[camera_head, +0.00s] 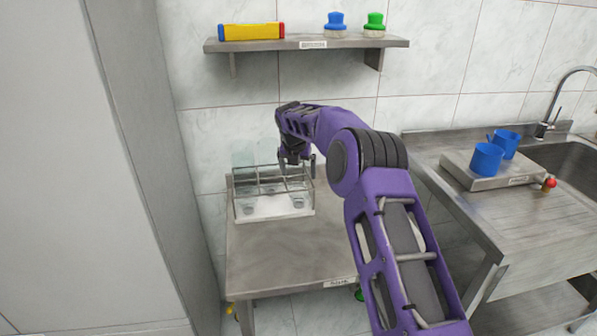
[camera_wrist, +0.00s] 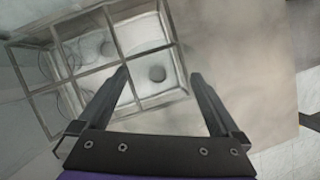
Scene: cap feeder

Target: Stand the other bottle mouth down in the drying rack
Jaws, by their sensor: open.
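The drying rack (camera_head: 238,208) is a metal wire frame with several square compartments over a white base, on the metal table. It also shows in the wrist view (camera_wrist: 112,41), with dark round spots on its base. Faint clear, glass-like shapes (camera_head: 268,152) rise at the back left of the rack; they look like transparent bottles, but their outlines and mouths are hard to make out. My gripper (camera_head: 297,166) is above the rack's right side, pointing down. In the wrist view my gripper (camera_wrist: 158,75) is open, with nothing visible between its fingers.
The table (camera_head: 285,255) is bare in front of the rack. A wall shelf (camera_head: 350,42) above holds a yellow bar, a blue-capped jar and a green-capped jar. A grey cabinet (camera_head: 60,170) stands left. Blue cups (camera_head: 487,159) stand beside the sink at right.

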